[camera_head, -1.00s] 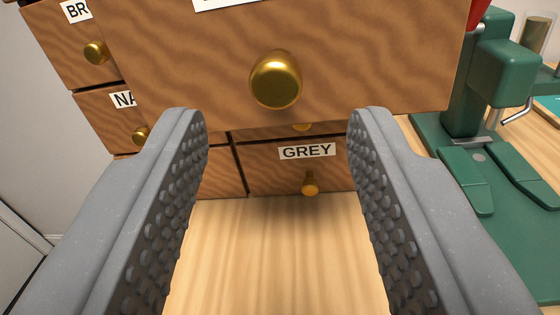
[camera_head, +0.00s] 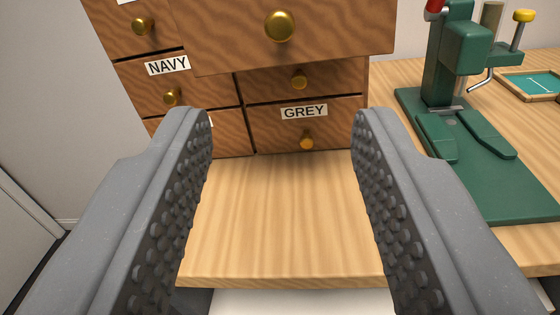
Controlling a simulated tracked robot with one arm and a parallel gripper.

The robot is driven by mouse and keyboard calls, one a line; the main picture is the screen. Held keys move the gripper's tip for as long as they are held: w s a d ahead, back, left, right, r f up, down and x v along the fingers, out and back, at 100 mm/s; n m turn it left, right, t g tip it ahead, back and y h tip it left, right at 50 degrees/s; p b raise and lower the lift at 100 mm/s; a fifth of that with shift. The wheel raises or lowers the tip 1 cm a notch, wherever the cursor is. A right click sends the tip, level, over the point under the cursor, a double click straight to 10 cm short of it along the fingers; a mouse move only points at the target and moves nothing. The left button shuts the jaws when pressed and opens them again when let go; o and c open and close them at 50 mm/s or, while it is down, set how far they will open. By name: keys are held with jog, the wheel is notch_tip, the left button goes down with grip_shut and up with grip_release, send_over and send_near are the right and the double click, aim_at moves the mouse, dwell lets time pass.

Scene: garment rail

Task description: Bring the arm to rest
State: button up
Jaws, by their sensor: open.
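My gripper (camera_head: 281,125) is open and empty, its two grey studded fingers spread wide at the left and right of the view. Between and beyond the fingertips is a wooden drawer cabinet (camera_head: 222,130) with brass knobs. One upper drawer (camera_head: 330,35) stands pulled out towards me, its knob (camera_head: 280,26) above the gap between my fingers. My fingers appear apart from it. The drawer labelled GREY (camera_head: 330,128) below it looks shut.
A green metal machine (camera_head: 455,60) on a green base (camera_head: 490,180) stands on the wooden table (camera_head: 280,230) at the right. A small tray with a teal inside (camera_head: 535,83) lies behind it. The table's front edge shows below; the tabletop between my fingers is bare.

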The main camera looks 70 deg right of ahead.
jog(key=w+a+r+t+y, duration=0.4)
jog(key=w+r+t, duration=0.3)
jog(key=w+r, duration=0.45)
jog(key=w+a+r+n+t+y, duration=0.3)
jog(key=a+r+t, duration=0.1)
jog(key=r, duration=0.4)
jog(key=w+a+r+n+t+y, duration=0.2)
jog(key=a+r+n+t+y, duration=0.15)
jog(key=r, duration=0.35)
jog(key=s+a+r+n+y, duration=0.5)
jog(key=a+r+n+y, duration=0.3)
jog(key=a+r, duration=0.4)
jog(key=s+a+r+n+g, duration=0.1)
jog(key=s+r+n+g, duration=0.1)
jog(key=s, duration=0.7)
jog(key=shift+s+a+n+g+h, duration=0.2)
jog(key=shift+s+n+g+h, duration=0.15)
jog(key=shift+g+h, duration=0.15)
